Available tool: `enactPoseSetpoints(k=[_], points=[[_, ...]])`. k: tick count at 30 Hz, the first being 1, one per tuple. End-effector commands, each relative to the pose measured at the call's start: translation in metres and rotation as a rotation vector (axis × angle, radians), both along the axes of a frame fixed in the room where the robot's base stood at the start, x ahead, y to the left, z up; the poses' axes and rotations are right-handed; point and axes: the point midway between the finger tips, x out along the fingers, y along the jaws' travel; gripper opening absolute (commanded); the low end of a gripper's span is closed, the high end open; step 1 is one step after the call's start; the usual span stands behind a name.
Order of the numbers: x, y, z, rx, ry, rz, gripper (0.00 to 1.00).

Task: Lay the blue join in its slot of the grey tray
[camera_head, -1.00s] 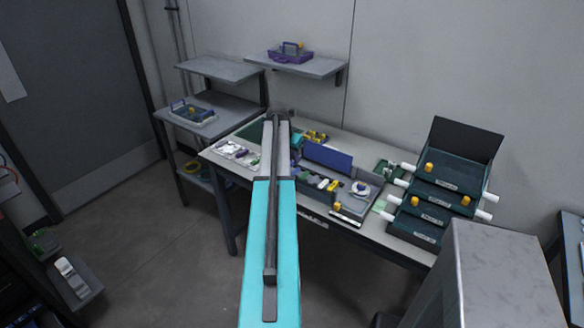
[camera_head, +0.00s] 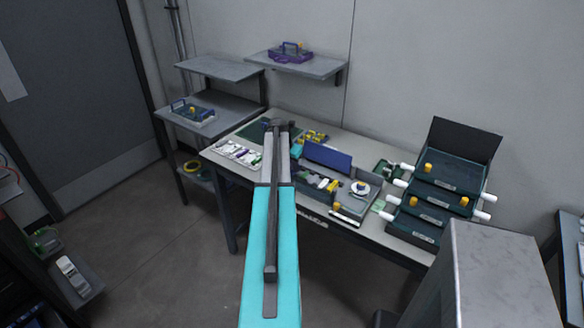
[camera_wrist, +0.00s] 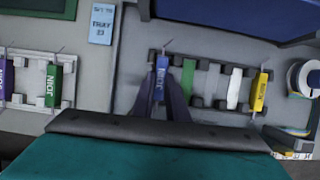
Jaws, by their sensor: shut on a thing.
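The blue join (camera_wrist: 161,76) is upright in the wrist view, its lettering showing, between the two dark fingers of my gripper (camera_wrist: 166,92). My gripper is shut on it. It lines up with the left end of a row of dark slot posts in the grey tray (camera_wrist: 125,88). I cannot tell whether it touches the slot bottom or hangs just above. A green piece (camera_wrist: 208,82), a white piece (camera_wrist: 234,88) and a yellow join (camera_wrist: 260,92) stand to its right in the same row. In the head view my arm hides the join.
A pale holder at the left carries a green join (camera_wrist: 53,85) and a purple join (camera_wrist: 5,80). A blue panel (camera_head: 326,157) rises behind the row. A white spool (camera_wrist: 306,78) is at the right. Dark stacked trays (camera_head: 435,205) stand at the bench's right end.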

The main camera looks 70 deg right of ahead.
Motion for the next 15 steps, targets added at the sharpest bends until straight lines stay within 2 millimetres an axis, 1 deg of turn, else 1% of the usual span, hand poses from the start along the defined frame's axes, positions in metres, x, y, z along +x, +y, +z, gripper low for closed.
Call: enactPoseSetpoints(k=[13, 14, 15], points=[[0.0002, -0.0001, -0.0043, 0.0, 0.0, 0.0, 0.0], [0.0003, -0.0001, -0.004, 0.0, -0.001, 0.0, 0.17], [0.0002, 0.0, -0.0038, 0.0, -0.001, 0.0, 0.23]])
